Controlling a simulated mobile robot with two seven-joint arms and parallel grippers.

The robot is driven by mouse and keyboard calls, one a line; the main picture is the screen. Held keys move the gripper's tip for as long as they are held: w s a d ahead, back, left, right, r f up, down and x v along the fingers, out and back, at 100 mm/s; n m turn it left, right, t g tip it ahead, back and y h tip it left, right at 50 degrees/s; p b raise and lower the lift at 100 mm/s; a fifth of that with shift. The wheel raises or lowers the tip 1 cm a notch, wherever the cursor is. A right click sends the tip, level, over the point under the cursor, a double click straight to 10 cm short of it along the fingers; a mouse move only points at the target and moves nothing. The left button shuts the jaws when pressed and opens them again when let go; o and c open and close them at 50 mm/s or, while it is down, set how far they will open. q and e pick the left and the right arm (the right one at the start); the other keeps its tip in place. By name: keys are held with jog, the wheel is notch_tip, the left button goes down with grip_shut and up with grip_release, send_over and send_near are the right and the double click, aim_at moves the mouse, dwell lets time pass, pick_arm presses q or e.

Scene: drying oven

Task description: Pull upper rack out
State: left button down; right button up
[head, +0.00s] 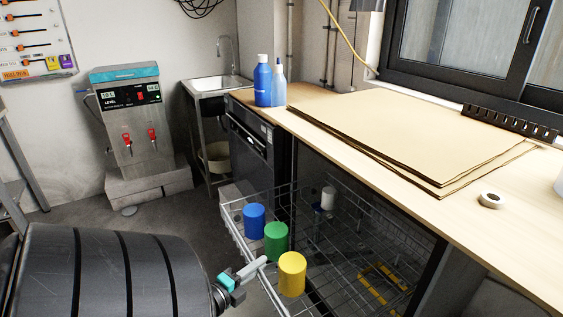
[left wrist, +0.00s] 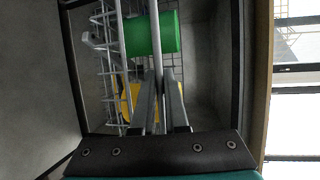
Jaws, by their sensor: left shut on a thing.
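The upper rack (head: 237,237) is a wire rack standing partly out of the dark oven (head: 350,215) under the counter. A blue cup (head: 254,221), a green cup (head: 276,241) and a yellow cup (head: 292,274) stand along its front part. My left gripper (head: 257,265) is at the rack's front edge, beside the green and yellow cups, shut on the rack. In the left wrist view, the fingers (left wrist: 160,100) close on a rack wire, with the green cup (left wrist: 152,34) just beyond and the yellow cup (left wrist: 130,103) partly hidden behind the fingers. My right gripper is not in view.
A white cylinder (head: 328,198) stands farther inside. A wooden counter (head: 440,215) with cardboard sheets (head: 410,125) runs above the oven. A dishwasher-like unit (head: 250,145) and sink (head: 215,82) are behind.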

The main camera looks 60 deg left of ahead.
pick_arm(q)
jog(key=s, duration=0.6)
jog(key=shift+s+a, duration=0.3)
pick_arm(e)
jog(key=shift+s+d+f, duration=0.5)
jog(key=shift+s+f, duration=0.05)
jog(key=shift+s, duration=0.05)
pick_arm(q)
jog(key=c, duration=0.9)
grip_release()
jog(key=shift+c, duration=0.2)
jog(key=shift+s+p, duration=0.1)
jog(key=shift+p, duration=0.2)
jog(key=p+v, duration=0.2)
jog(key=v, duration=1.3)
jog(key=shift+p, duration=0.3)
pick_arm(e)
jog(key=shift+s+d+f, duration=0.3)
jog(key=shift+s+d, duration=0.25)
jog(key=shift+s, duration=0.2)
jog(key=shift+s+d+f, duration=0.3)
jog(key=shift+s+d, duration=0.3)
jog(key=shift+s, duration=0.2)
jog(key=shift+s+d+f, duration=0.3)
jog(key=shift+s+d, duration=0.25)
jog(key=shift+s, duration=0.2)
